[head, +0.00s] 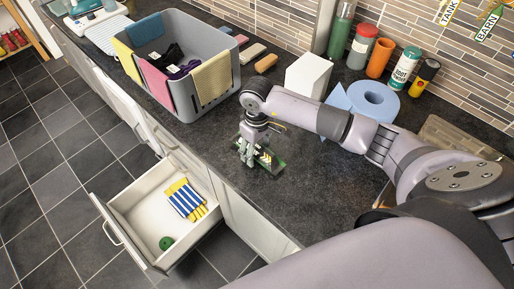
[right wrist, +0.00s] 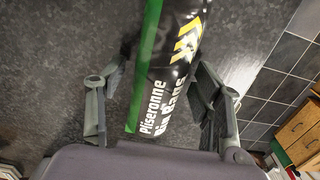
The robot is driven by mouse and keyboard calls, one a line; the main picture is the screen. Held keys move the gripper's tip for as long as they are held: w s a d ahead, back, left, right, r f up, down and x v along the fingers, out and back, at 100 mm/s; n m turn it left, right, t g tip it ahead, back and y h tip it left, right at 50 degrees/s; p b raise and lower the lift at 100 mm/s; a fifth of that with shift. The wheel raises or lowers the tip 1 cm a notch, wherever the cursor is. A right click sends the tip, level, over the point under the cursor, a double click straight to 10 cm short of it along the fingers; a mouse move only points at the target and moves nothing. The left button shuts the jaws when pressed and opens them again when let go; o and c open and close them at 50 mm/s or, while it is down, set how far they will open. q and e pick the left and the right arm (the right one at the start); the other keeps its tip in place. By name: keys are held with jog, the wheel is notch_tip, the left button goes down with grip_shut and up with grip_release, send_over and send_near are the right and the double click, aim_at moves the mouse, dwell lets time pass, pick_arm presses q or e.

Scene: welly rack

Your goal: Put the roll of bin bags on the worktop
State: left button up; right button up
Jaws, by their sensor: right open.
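The roll of bin bags (head: 268,160), black and green with yellow marks and white lettering, lies on the dark worktop (head: 300,200) near its front edge. My right gripper (head: 250,159) is over the roll and partly hides it. In the right wrist view the roll (right wrist: 168,60) runs between the two spread fingers of the gripper (right wrist: 152,95), with a gap on the left; I cannot tell if the right finger touches it. My left gripper is not in view.
A grey basket with cloths (head: 215,50) stands left of my gripper. A white box (head: 307,75), blue roll (head: 372,100) and bottles stand behind my arm.

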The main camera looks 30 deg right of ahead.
aim_at(257, 147)
jog(key=shift+r, duration=0.25)
notch_tip(257, 147, up, 12)
jog(key=b, duration=0.4)
jog(key=shift+b, duration=0.3)
jog(key=shift+f, duration=0.1)
